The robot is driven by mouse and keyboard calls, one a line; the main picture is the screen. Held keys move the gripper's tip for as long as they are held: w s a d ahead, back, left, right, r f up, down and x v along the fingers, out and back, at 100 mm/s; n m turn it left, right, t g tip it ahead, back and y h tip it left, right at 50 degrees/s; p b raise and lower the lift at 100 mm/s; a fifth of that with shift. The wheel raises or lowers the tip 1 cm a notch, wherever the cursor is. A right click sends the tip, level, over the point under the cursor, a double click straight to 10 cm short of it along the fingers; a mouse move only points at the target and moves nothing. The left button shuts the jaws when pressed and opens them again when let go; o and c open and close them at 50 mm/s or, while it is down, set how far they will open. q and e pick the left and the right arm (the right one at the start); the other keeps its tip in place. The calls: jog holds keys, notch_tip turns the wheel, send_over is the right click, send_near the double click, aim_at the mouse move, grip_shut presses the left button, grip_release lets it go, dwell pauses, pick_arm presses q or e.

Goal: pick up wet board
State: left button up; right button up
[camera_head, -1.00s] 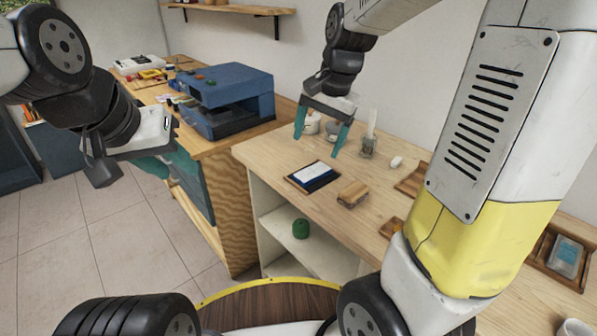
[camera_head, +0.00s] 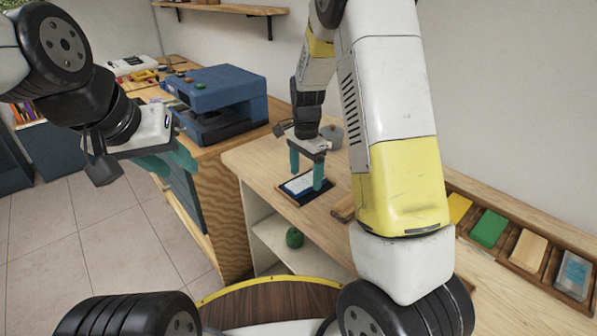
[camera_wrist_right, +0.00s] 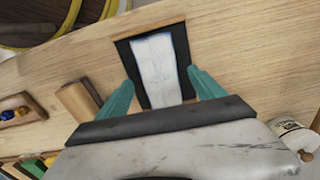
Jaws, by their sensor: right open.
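The wet board (camera_head: 297,187) is a dark flat board with a white, blue-edged panel. It lies flat on the light wooden bench (camera_head: 250,160), near its front edge. It also shows in the right wrist view (camera_wrist_right: 158,62), lying ahead of and between the fingers. My right gripper (camera_head: 306,172) is open, pointing down over the board with its teal fingers apart. In the right wrist view (camera_wrist_right: 161,82) its fingertips lie to either side of the board's near part. Contact cannot be told. My left gripper (camera_head: 169,162) hangs at the left, away from the bench; its opening is unclear.
A wooden block (camera_head: 343,208) lies right of the board, partly behind my right arm. A wooden tray (camera_head: 533,238) with coloured blocks runs along the right. A grey pot (camera_head: 332,136) stands behind the gripper. A blue machine (camera_head: 222,97) sits on the left bench.

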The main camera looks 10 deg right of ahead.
jog(key=shift+f, duration=0.8)
jog(key=c, duration=1.5)
